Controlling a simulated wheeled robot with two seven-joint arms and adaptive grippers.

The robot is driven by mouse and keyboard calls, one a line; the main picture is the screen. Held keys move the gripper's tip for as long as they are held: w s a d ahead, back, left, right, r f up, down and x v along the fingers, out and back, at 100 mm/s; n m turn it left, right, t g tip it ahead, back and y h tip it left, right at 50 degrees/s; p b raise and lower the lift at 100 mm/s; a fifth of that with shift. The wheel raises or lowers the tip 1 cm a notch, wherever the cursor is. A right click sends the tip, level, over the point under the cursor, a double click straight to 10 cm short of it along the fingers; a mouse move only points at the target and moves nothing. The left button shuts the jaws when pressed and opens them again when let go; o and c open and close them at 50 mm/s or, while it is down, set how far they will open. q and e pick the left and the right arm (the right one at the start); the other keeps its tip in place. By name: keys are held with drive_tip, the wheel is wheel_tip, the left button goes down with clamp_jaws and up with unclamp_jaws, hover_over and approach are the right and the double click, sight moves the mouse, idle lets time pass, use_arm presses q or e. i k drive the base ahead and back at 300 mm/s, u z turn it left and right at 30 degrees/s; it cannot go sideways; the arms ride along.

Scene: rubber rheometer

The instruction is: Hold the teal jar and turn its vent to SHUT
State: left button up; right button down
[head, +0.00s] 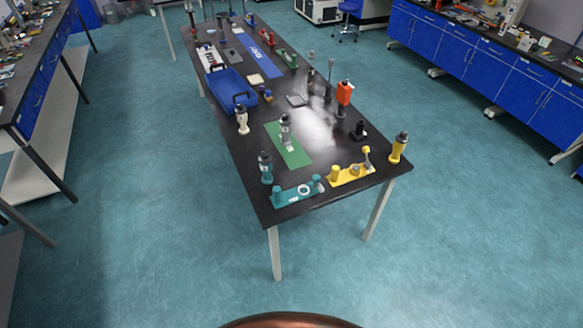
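The teal jar (266,168) stands upright near the left front corner of the black table, with a dark top. Its vent and any SHUT marking are too small to make out. A teal base (285,199) with small upright parts and a white ring lies just in front of it, to the right. Neither of my grippers is in view, and nothing touches the jar.
A yellow jar (399,147) and yellow base (345,181) are at the right front. A white jar (242,120) stands behind the teal jar; a grey-white jar (285,131) stands on a green mat (296,157). A blue tray (226,83) lies farther back. Floor in front is clear.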

sight(265, 154)
drive_tip(key=z, duration=1.05)
drive_tip(key=i, duration=2.35)
drive_tip(key=u, duration=2.95)
